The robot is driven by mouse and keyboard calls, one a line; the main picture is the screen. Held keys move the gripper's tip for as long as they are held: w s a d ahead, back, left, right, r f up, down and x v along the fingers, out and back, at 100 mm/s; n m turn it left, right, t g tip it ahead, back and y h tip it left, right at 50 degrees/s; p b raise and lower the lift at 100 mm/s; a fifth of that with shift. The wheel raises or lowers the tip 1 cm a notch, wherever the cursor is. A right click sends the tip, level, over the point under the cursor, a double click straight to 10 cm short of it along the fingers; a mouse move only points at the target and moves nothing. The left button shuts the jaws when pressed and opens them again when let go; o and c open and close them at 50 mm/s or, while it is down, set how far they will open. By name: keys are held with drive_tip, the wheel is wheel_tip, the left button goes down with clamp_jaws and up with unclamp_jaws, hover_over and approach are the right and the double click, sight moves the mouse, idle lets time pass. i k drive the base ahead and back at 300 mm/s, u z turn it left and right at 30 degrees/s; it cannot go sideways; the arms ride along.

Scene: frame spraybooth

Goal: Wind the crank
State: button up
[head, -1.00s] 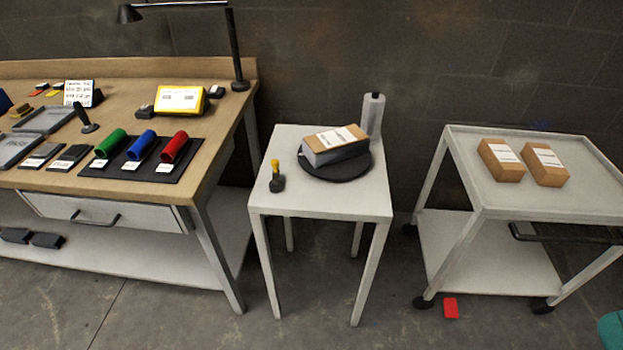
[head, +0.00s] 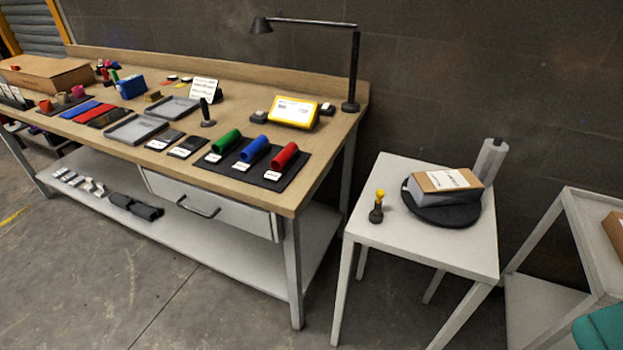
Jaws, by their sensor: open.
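The likely crank is a small dark piece with a yellow knob (head: 379,195), standing upright near the left edge of the small white table (head: 400,232). Right behind it on the same table is a round black turntable (head: 440,212). A cardboard-topped box (head: 445,187) with a white label rests tilted on the turntable and hides part of it. I cannot tell whether the knob piece is linked to the turntable. My gripper is not in view.
A grey upright post (head: 490,160) stands at the table's back corner. A long workbench (head: 330,135) fills the left, with red, blue and green cylinders on a black mat (head: 283,181) and a lamp (head: 352,75). A white cart (head: 578,225) is at right. The front-left floor is clear.

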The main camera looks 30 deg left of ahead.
sight(376, 217)
drive_tip(key=u, duration=0.5)
drive_tip(key=i, duration=1)
drive_tip(key=z, duration=0.05)
